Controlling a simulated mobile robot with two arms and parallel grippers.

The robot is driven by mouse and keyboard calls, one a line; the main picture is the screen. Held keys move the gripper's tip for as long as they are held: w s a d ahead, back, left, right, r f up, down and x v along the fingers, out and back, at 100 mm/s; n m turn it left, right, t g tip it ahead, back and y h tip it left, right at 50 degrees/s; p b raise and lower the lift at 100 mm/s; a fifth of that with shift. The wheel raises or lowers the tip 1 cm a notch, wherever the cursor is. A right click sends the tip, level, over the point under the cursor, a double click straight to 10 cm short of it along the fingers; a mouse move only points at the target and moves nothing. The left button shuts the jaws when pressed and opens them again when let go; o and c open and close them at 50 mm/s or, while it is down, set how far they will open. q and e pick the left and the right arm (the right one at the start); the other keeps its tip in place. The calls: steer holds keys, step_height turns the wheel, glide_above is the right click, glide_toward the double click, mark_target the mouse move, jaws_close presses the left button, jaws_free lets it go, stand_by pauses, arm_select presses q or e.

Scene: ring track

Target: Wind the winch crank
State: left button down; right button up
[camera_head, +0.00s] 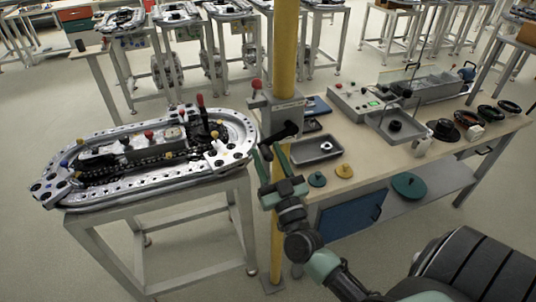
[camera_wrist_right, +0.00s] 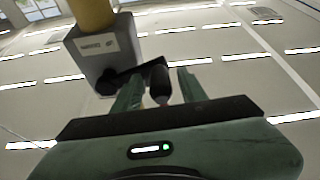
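The winch is a grey box (camera_head: 284,113) with a label, fixed to a yellow post (camera_head: 286,50). It also shows in the wrist view (camera_wrist_right: 103,52). My right gripper (camera_head: 272,152) is just below the crank. In the wrist view its green fingers (camera_wrist_right: 160,92) stand open on either side of the handle, with a narrow gap on each side. My left gripper is not in view.
A ring track (camera_head: 75,198) on a metal stand is left of the post. A workbench (camera_head: 385,158) on the right carries a metal tray (camera_head: 317,150), a control box (camera_head: 358,102) and round parts. Open floor lies in front.

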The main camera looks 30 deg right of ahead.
jaws_close()
stand_by(1.2)
